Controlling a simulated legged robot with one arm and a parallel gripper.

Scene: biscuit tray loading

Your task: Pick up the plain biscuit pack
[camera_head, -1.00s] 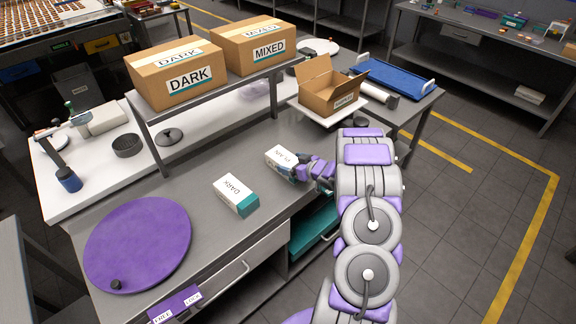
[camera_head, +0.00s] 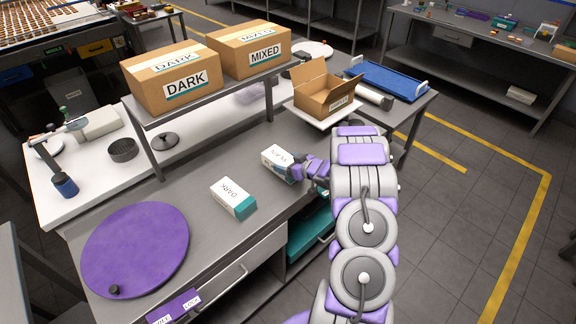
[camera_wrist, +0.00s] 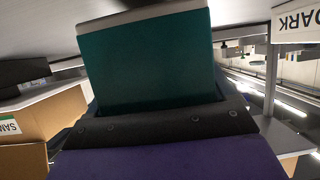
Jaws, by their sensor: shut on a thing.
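The plain biscuit pack (camera_head: 272,156) is a small white box on or just above the grey bench in the head view; its lettering is only partly legible. My gripper (camera_head: 294,172) is shut on its right end, with fingers hiding part of that end. In the wrist view a teal face of the pack (camera_wrist: 150,65) fills the middle, held at my gripper's dark jaw (camera_wrist: 160,120). I cannot tell whether the pack touches the bench. The dark pack (camera_head: 227,192), white with a teal end, lies apart to the left.
A purple round mat (camera_head: 137,248) lies at the bench's left. A shelf holds closed cartons marked DARK (camera_head: 165,82) and MIXED (camera_head: 250,52). An open carton (camera_head: 325,98) and a blue tray (camera_head: 390,80) stand behind. Bare bench separates the two packs.

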